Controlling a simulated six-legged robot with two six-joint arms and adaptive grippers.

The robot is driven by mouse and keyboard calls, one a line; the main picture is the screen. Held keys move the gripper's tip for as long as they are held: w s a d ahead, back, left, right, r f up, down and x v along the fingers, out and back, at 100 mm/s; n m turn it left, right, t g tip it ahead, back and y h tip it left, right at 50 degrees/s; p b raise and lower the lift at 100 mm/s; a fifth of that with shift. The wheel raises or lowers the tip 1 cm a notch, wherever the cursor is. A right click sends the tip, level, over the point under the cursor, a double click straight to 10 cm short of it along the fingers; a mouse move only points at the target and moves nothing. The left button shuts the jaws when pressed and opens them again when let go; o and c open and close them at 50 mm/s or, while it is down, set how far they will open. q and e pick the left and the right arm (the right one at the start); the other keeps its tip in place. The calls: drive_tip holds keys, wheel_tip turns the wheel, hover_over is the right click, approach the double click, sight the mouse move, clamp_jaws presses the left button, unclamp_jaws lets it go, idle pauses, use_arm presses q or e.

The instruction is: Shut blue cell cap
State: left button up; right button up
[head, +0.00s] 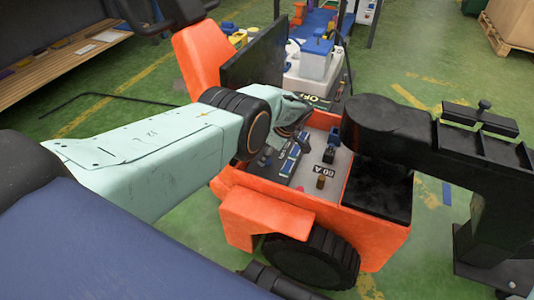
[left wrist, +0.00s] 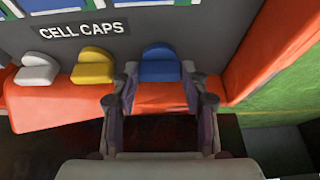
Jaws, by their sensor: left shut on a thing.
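The blue cell cap (left wrist: 160,66) is the rightmost of a row of caps on an orange ledge in the left wrist view, below the label CELL CAPS (left wrist: 85,31). My left gripper (left wrist: 160,76) is shut on it, one finger at each side. The yellow cap (left wrist: 93,68) and white cap (left wrist: 37,70) sit to its left, clear of the fingers. In the head view my left gripper (head: 279,146) reaches down into the orange vehicle's deck, and the blue cap cannot be made out there. My right gripper is not in view.
The orange vehicle (head: 263,215) has a grey panel with a blue lever (head: 332,143) and a brown knob (head: 321,182) right of the gripper. A bulky black arm-like part (head: 390,125) stands close on the right. An orange wall (left wrist: 275,48) rises right of the blue cap.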

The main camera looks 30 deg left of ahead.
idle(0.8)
use_arm(q)
drive_tip(key=o, duration=0.9)
drive_tip(key=shift+r, duration=0.1)
drive_tip(key=shift+w+d+r, duration=0.15)
drive_tip(key=shift+d+r, duration=0.05)
drive_tip(key=shift+r, duration=0.25)
drive_tip(key=v, duration=1)
drive_tip(key=shift+d+r, duration=0.2)
drive_tip(key=shift+r, duration=0.15)
